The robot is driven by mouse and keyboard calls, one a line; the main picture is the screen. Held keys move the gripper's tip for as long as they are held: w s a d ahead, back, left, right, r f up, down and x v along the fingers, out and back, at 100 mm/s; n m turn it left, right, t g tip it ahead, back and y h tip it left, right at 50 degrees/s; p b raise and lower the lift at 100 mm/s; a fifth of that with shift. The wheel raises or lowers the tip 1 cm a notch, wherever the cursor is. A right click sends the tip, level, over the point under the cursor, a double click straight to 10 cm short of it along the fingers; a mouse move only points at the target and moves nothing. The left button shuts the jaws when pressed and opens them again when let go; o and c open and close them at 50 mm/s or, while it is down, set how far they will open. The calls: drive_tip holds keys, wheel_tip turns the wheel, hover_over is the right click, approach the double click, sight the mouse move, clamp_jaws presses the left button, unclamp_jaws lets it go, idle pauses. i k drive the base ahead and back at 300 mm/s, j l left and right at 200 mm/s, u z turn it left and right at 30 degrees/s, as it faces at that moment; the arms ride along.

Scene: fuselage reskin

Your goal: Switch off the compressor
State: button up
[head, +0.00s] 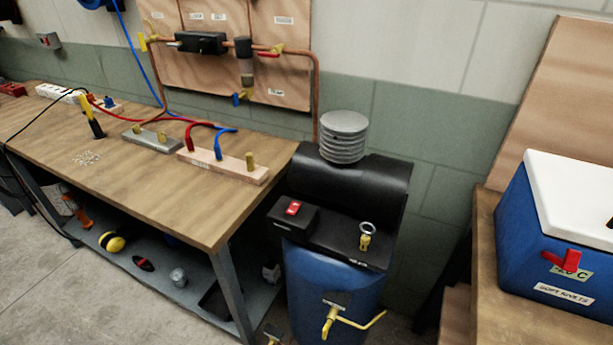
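The compressor (335,295) stands on the floor between the workbench and a table at the right. It has a blue tank, a black top and a grey ribbed cylinder (344,137) at the back. A red switch (293,208) sits on a black box on its top left. Whether the switch is on or off is too small to tell. A brass fitting with a ring (366,236) stands to the right of the switch. A yellow-handled valve (330,320) is on the tank's front. My gripper is not in view.
The wooden workbench (120,185) at the left carries blocks, red and blue leads and a yellow-black tool. Copper pipes and valves hang on a wall board (215,70). A blue cooler (560,240) with a white lid stands at the right. Bare floor (60,290) shows at lower left.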

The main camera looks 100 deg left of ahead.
sight(294, 208)
drive_tip(key=u, duration=2.2)
